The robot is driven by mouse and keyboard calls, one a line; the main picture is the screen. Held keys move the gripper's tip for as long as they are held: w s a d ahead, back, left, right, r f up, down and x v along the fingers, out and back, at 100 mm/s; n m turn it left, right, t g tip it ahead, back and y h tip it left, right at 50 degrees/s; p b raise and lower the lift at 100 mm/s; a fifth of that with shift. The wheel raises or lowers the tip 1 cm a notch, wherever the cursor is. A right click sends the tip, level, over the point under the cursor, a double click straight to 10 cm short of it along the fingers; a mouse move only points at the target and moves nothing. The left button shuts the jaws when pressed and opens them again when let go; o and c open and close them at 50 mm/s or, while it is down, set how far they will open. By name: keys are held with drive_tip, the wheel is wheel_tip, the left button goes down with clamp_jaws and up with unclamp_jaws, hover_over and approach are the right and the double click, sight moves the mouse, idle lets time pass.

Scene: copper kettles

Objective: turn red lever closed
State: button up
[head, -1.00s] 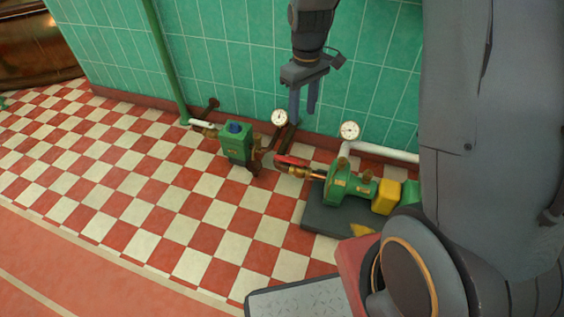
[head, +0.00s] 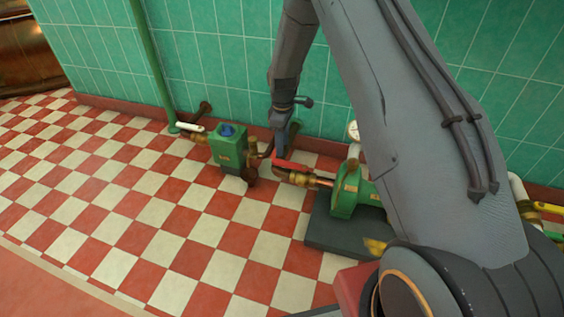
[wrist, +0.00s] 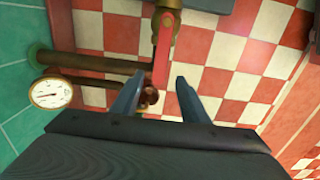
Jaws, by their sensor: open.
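The red lever (head: 290,165) sits on a brass valve (head: 297,178) in the pipe left of the green pump (head: 347,192). In the wrist view the red lever (wrist: 163,50) runs down the picture from the brass fitting, and its free end shows between my two fingertips. My gripper (head: 280,152) points down at the lever's free end in the head view. In the wrist view my gripper (wrist: 160,78) is open, one finger on each side of the lever with gaps. I cannot tell how deep the fingers reach.
A pressure gauge (wrist: 51,92) and dark pipes are near the gripper. The tiled wall (head: 225,60) is close behind. The checkered floor in front is clear.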

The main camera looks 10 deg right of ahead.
sight(282, 162)
wheel_tip(282, 162, down, 8)
drive_tip(key=b, duration=0.2)
drive_tip(key=shift+r+b, duration=0.2)
drive_tip(key=shift+b, duration=0.2)
clamp_jaws()
